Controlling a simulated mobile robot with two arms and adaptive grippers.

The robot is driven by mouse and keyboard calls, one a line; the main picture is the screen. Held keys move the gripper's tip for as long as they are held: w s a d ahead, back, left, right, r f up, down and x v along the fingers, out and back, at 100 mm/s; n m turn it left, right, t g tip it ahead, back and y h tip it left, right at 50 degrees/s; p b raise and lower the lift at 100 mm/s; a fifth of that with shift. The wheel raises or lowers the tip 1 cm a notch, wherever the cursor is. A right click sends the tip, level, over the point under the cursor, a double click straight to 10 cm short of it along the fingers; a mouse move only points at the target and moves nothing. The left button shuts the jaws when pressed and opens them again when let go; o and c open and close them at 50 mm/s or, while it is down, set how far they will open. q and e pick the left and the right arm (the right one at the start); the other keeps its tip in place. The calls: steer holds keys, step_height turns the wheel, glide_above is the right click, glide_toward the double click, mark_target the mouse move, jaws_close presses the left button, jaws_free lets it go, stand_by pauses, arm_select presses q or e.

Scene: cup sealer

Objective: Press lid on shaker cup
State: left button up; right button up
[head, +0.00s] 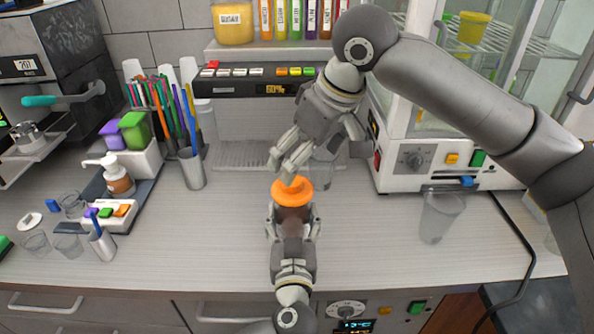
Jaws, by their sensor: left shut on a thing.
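The shaker cup (293,220) is a dark, brownish cup standing upright near the front middle of the counter. An orange lid (292,190) with a raised middle sits on top of it; whether it is fully seated cannot be seen. My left gripper (292,213) comes from the front edge and is shut around the cup, one finger on each side. My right gripper (288,165) reaches down from the upper right, its fingers just above the lid. Whether they touch the lid, and whether they are open or shut, is unclear.
A clear cup (441,217) stands to the right, before a white machine (430,160). A steel cup of straws (191,168) stands to the left. A pump bottle (118,180) and several small glasses are further left. A dispenser (250,85) is behind. The counter around the cup is clear.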

steer(key=v, duration=0.4)
arm_select(q)
steer(key=o, duration=1.5)
steer(key=shift+o, duration=0.2)
arm_select(e)
steer(key=shift+f, duration=0.1)
arm_select(q)
steer(key=shift+s, duration=0.1)
steer(key=s, duration=1.2)
steer(key=shift+w, duration=0.1)
